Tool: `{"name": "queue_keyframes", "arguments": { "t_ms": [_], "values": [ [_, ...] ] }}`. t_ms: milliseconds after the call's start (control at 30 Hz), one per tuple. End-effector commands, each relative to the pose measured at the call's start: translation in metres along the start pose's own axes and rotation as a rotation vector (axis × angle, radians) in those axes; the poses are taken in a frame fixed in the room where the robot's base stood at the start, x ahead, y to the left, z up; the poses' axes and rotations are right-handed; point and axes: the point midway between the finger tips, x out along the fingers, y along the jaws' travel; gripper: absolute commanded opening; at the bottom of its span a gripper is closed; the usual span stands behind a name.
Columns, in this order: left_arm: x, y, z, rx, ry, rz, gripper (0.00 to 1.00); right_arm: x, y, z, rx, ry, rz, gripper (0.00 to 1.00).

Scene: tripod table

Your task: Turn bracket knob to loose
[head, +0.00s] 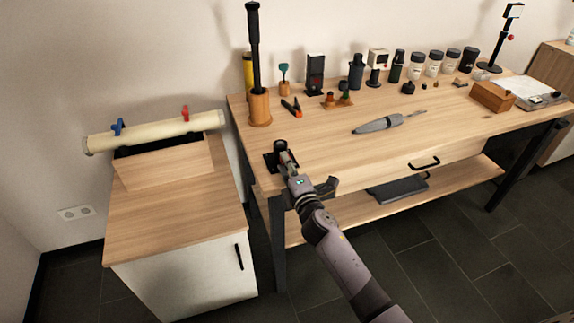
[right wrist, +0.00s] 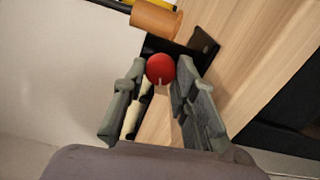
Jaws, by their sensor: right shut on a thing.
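The black bracket (head: 270,162) sits at the front left corner of the workbench; its dark plate also shows in the right wrist view (right wrist: 205,48). Its round red knob (right wrist: 160,68) has a pale line on its lower part and lies between the two fingers of my right gripper (right wrist: 157,82). The right gripper is shut on the knob. In the head view my right gripper (head: 286,164) reaches the bracket from the front and hides the knob. My left gripper is in neither view.
A wooden holder (head: 260,108) with a tall black tool stands behind the bracket. A grey pointed tool (head: 380,124) lies mid-bench. Jars and small items line the back. A lower cabinet (head: 180,215) with a rolled sheet (head: 155,133) stands to the left.

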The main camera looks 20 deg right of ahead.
Motion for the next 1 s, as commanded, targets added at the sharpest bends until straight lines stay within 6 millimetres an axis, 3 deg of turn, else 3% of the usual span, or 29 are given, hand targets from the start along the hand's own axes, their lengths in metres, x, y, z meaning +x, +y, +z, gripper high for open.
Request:
{"name": "queue_keyframes", "arguments": {
  "t_ms": [567, 600, 900, 1000],
  "values": [
    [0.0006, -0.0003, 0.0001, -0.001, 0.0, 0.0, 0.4, -0.0004, -0.0012, -0.0007, -0.038, 0.002, -0.002, 0.0],
    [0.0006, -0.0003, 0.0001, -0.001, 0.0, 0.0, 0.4, -0.0004, -0.0012, -0.0008, -0.037, 0.002, -0.002, 0.27],
    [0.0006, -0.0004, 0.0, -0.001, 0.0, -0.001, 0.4, -0.0003, -0.001, -0.0003, -0.037, 0.001, -0.001, 0.46],
    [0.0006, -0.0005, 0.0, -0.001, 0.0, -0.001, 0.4, -0.0004, -0.0014, -0.0002, -0.037, 0.0, -0.002, 0.46]
  ]
}}
